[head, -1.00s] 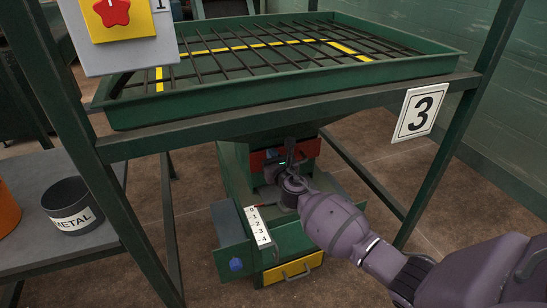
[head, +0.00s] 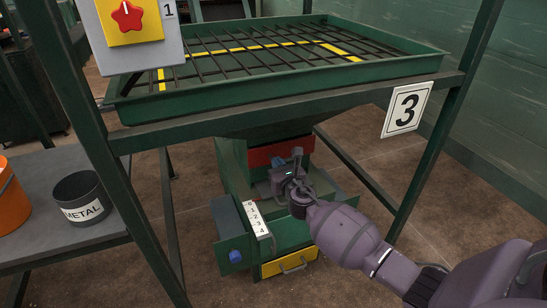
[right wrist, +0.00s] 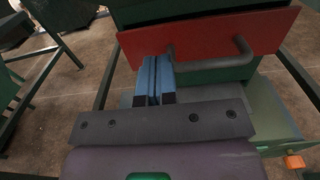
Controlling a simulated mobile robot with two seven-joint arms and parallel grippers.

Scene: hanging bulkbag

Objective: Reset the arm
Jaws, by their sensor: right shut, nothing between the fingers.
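My right gripper (head: 291,162) reaches in under the hopper from the right. In the right wrist view its blue fingers (right wrist: 155,80) are pressed together with nothing between them. The fingertips show close to the left end of a dark bar handle (right wrist: 238,55) on a red panel (right wrist: 215,32); I cannot tell if they touch it. The red panel also shows in the head view (head: 266,156), partly hidden by the gripper. My left gripper is in neither view.
A green frame with a grated tray (head: 235,111) stands above my right arm, with a "3" sign (head: 407,109) on it. A yellow drawer (head: 287,263) and a 1-4 label strip (head: 257,219) are below. A METAL bucket (head: 82,198) and orange bucket (head: 10,196) stand left.

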